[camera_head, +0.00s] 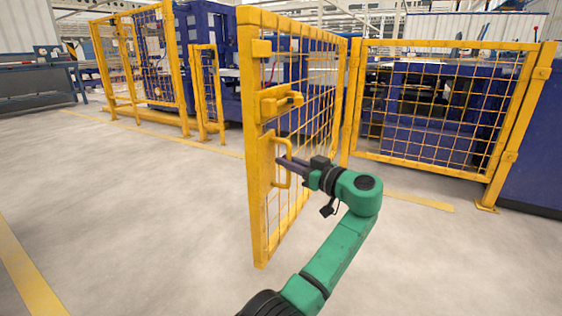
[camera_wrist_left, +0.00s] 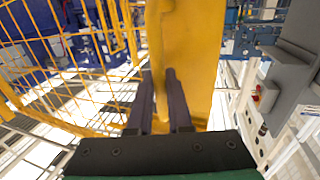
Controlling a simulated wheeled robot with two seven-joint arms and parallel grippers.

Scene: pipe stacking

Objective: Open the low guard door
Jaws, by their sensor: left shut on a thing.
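The low guard door (camera_head: 258,205) is a yellow frame with wire mesh, swung open toward me at its hinge post on the right. Its yellow handle (camera_head: 283,162) is on the free edge, below a latch block (camera_head: 280,101). My left gripper (camera_head: 283,163), on a green arm, is shut on the handle. In the left wrist view the two dark fingers (camera_wrist_left: 161,95) stand on either side of the yellow handle bar (camera_wrist_left: 157,70), with the door's wide edge (camera_wrist_left: 190,60) behind it. My right gripper is in neither view.
A fixed mesh fence panel (camera_head: 440,105) stands right of the door. More yellow fence (camera_head: 140,62) stands at the left, with a gap between it and the door. Blue machines (camera_head: 212,45) are behind. The grey floor (camera_head: 140,220) left of the door is clear.

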